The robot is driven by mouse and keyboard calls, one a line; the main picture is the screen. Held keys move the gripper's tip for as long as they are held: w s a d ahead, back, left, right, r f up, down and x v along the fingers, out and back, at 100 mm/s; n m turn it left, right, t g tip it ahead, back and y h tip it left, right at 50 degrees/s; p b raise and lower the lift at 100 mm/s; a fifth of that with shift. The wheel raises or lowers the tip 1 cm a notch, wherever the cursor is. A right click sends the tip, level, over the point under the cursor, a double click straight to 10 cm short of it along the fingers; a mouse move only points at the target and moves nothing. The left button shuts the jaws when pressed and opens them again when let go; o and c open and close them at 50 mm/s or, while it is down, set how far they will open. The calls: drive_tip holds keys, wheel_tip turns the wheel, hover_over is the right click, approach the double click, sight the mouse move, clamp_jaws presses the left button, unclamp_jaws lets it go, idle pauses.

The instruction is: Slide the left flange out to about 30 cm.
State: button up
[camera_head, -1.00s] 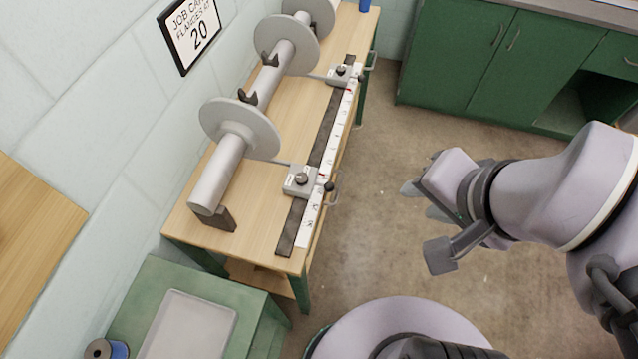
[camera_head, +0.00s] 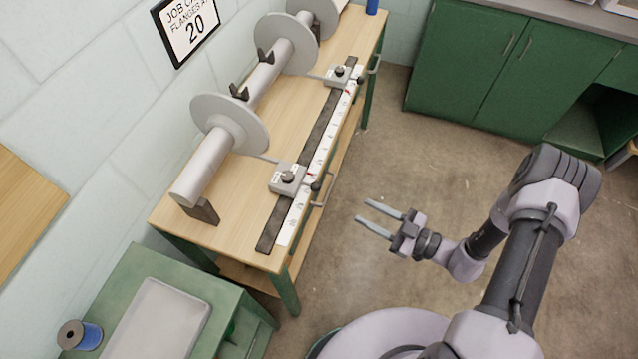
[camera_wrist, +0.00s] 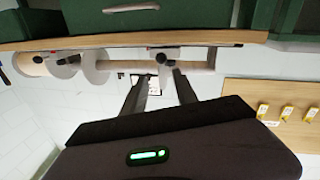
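The near flange (camera_head: 230,123), a grey disc, sits on a light roller on the wooden bench; I take it as the left flange. A thin arm joins it to a grey slider block (camera_head: 288,179) with a dark knob, on a rail beside a white scale (camera_head: 322,150). The scale figures are too small to read. The far flange (camera_head: 287,44) has a similar block (camera_head: 344,75). My gripper (camera_head: 368,212) is open and empty, right of the bench, apart from the near block, fingers pointing at the bench. Its fingers also show in the wrist view (camera_wrist: 160,88).
A handle (camera_head: 325,187) projects from the bench edge by the near block. A green stand (camera_head: 130,262) with a tray and blue spool (camera_head: 80,335) is at lower left. Green cabinets (camera_head: 490,65) stand behind. The floor between is clear.

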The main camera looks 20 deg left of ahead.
sight(315, 187)
drive_tip(key=b+x, duration=0.3)
drive_tip(key=x, duration=1.3)
drive_tip(key=shift+s+b, duration=0.1)
drive_tip(key=shift+b, duration=0.2)
clamp_jaws()
drive_tip(key=shift+f, duration=0.1)
